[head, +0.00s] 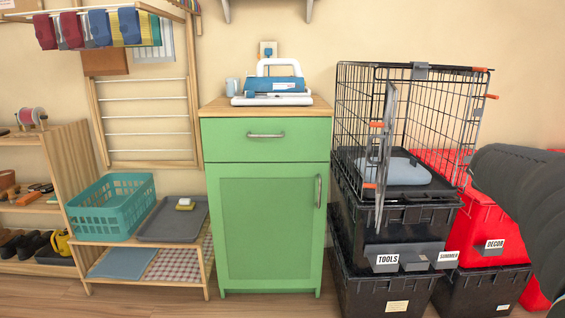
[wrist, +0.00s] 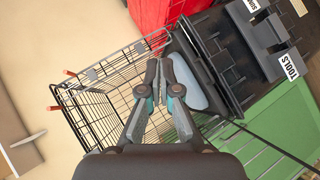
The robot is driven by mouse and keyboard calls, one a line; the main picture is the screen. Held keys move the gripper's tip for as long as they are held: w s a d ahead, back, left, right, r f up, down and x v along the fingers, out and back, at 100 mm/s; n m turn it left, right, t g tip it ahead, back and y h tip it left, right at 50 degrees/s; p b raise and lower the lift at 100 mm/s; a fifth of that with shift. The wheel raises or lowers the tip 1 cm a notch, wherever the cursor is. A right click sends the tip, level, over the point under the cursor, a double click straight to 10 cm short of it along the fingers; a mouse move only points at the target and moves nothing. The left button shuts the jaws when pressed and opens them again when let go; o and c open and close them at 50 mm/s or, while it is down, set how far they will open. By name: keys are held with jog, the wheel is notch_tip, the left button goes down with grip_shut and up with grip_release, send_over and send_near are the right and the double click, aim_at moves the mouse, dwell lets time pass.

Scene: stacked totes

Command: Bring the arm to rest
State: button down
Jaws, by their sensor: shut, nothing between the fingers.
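My gripper (wrist: 161,92) shows in the wrist view, its two dark fingers with teal parts drawn together and nothing between them. It hangs over the wire crate (wrist: 96,106), apart from or close to the wires; I cannot tell the gap. In the head view my dark arm (head: 525,200) comes in from the right edge, and the gripper itself is out of that view.
The wire crate (head: 412,75), its door open, stands on black totes (head: 395,290) beside red totes (head: 490,225). A green cabinet (head: 266,220) bearing a blue and white machine (head: 273,84) stands left of it. A teal basket (head: 110,207) sits on a low shelf.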

jog(key=s+a+f+m+g+y+p, duration=0.1)
jog(key=s+a+f+m+g+y, duration=0.2)
jog(key=s+a+f, duration=0.45)
jog(key=s+a+f+m+g+y, duration=0.2)
jog(key=s+a+f+m, duration=0.3)
jog(key=s+a, duration=0.5)
jog(key=s+a+y+p, duration=0.1)
jog(key=s+a, duration=0.3)
jog(key=a, duration=0.3)
jog(key=s+a+f+n+y+p, duration=0.1)
jog(key=s+a+y, duration=0.1)
jog(key=s+a, duration=0.3)
jog(key=shift+s+a+f+t, duration=0.2)
jog(key=shift+a+t, duration=0.2)
jog(key=shift+a, duration=0.7)
